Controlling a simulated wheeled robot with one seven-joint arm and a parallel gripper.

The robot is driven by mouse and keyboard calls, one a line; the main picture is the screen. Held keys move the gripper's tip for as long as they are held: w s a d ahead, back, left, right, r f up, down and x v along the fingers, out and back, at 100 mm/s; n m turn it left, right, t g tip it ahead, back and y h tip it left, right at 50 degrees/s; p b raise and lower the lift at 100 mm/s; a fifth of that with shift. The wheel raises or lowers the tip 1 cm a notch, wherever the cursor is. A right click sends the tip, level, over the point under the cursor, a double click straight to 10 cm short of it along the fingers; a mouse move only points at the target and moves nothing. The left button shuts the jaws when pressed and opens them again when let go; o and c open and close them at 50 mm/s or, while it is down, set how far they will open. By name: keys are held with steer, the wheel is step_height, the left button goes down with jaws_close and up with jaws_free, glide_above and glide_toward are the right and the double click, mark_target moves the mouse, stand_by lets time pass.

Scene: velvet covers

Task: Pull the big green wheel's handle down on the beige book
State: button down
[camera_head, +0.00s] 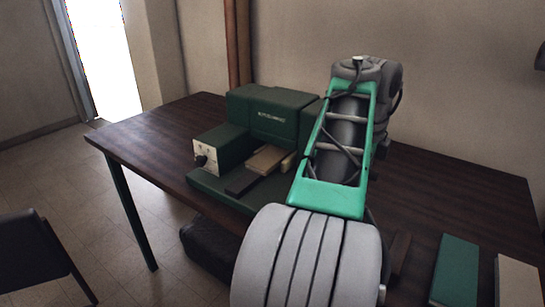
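A dark green machine (272,118) stands on the table, with a low green base (215,186) in front and a boxy front unit (218,148) carrying a pale panel and a dark knob. A beige book (268,159) lies flat on the machine's bed beside a dark block (242,181). I cannot make out the big wheel or its handle; my arm, in green and grey, covers the machine's right side. My gripper does not show.
The dark wooden table (150,130) is bare at its left end and at the back right. A green book (457,266) and another beige one (517,281) lie at the right front. A black chair (35,253) stands at the left.

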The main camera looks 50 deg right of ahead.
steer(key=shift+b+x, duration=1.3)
steer(key=shift+b, duration=0.05)
stand_by(2.2)
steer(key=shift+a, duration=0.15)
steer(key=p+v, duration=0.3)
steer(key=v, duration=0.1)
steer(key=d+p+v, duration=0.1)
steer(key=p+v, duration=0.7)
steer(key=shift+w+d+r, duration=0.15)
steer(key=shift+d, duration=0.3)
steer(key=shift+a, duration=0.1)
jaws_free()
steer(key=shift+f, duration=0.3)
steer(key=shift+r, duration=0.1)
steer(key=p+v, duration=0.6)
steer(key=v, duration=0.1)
steer(key=shift+p, duration=0.3)
